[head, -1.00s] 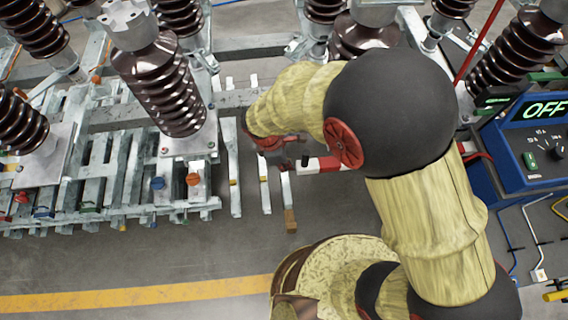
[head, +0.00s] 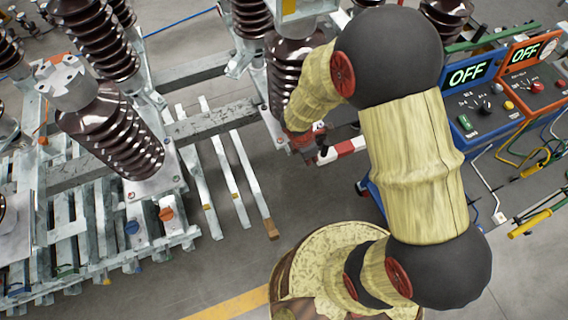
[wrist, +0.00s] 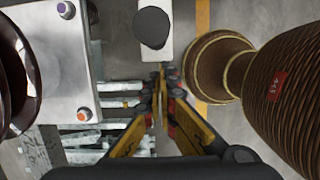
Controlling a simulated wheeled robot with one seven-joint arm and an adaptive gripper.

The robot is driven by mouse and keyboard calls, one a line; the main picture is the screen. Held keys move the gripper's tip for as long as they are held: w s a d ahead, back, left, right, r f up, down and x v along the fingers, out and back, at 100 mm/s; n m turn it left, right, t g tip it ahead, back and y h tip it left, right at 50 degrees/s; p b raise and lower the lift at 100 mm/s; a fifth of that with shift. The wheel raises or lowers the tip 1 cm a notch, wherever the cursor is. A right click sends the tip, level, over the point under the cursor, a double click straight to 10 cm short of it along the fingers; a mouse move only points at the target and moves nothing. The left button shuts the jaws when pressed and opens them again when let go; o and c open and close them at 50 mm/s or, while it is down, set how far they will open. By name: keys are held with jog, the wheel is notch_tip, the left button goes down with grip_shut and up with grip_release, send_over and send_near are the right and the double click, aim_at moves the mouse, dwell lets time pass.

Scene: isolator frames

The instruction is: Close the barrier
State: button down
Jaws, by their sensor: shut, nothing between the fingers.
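A red and white striped bar (head: 345,150), which looks like the barrier, shows in the head view just right of my gripper. My arm and gripper hide part of it, so I cannot tell its full length or how far it is swung. My gripper (head: 318,152) is low beside the bar's left end; I cannot tell whether it touches it. In the wrist view my gripper (wrist: 161,78) has its yellow fingers together with nothing between them. A white plate with a dark round piece (wrist: 152,27) lies just beyond the fingertips; I cannot tell whether it belongs to the barrier.
Brown ribbed insulators (head: 115,135) on grey metal frames (head: 150,225) fill the left. Blue and orange control cabinets (head: 480,105), reading OFF, stand at the right with hanging cables. Grey floor with a yellow line (head: 235,305) is open at the front.

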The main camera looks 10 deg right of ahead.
jog(key=w+d+p, duration=0.2)
jog(key=d+p, duration=0.2)
jog(key=d, duration=0.7)
jog(key=w+d+p, duration=0.3)
jog(key=d, duration=0.8)
jog(key=w+d+p, duration=0.3)
jog(key=d+p, duration=0.1)
jog(key=d, duration=0.7)
jog(key=shift+d+p, duration=0.1)
jog(key=shift+p, duration=0.25)
